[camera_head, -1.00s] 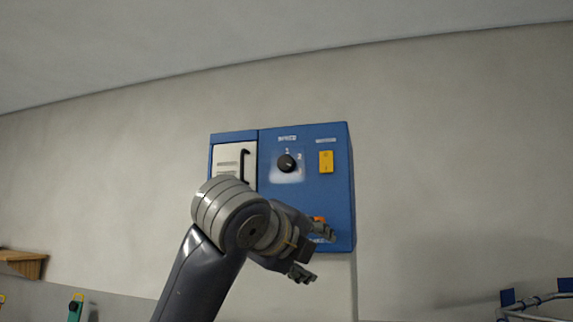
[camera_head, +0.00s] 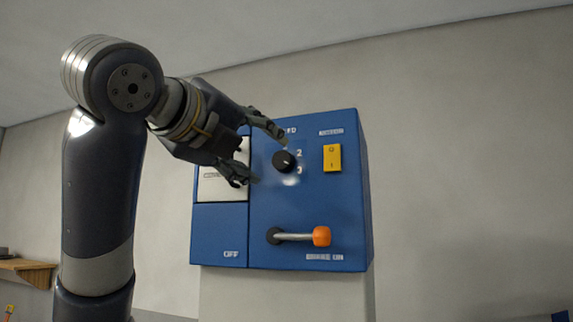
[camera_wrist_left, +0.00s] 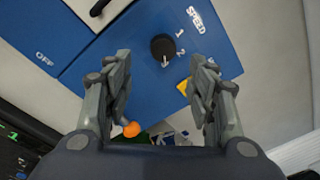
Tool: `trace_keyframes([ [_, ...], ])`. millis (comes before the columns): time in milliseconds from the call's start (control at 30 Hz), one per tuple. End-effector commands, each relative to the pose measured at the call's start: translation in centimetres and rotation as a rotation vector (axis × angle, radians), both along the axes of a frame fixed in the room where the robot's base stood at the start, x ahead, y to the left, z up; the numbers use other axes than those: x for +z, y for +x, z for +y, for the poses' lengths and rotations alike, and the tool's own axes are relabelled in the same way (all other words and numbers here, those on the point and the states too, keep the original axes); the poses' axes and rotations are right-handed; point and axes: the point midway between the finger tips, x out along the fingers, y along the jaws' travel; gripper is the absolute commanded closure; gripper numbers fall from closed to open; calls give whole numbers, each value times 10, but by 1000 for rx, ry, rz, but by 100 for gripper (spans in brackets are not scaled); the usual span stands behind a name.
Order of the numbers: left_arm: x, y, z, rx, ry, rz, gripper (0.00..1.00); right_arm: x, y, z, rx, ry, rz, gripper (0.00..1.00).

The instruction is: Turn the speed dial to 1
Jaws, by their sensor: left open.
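The speed dial (camera_head: 284,161) is a round black knob on the front of a blue control box (camera_head: 220,225). In the head view the labels 2 and 3 show to its right, and a finger hides part of the lettering above. In the left wrist view the dial (camera_wrist_left: 163,48) lies ahead between the fingers, with 1 and 2 beside it. A small white mark shows on the knob, but I cannot tell surely which number it points at. My left gripper (camera_head: 265,158) is open and empty, just left of the dial, with no clear contact. My right gripper is not in view.
A yellow switch (camera_head: 332,158) sits right of the dial. A lever with an orange knob (camera_head: 321,236) sticks out below it. A pale door panel (camera_head: 222,184) is at left, partly behind my gripper. Bare wall lies right of the box.

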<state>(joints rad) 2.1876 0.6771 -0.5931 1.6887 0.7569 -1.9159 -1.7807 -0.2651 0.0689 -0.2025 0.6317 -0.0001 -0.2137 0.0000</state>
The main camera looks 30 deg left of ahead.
Motion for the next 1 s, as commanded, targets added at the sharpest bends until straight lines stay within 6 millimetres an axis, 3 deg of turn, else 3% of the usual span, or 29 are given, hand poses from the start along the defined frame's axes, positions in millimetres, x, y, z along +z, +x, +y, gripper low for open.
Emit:
trace_keyframes([
  [300,3,60,9,0,-2,5,48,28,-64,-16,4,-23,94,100],
  [367,2,70,10,0,-1,5,48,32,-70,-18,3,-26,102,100],
  [467,2,82,12,1,-1,3,48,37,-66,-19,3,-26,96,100],
  [700,0,94,14,-1,-1,-1,48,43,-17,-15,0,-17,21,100],
  [900,-1,94,14,-1,-1,-1,48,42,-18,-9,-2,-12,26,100],
  [1000,-1,94,14,-1,-1,-1,68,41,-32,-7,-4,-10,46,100],
])
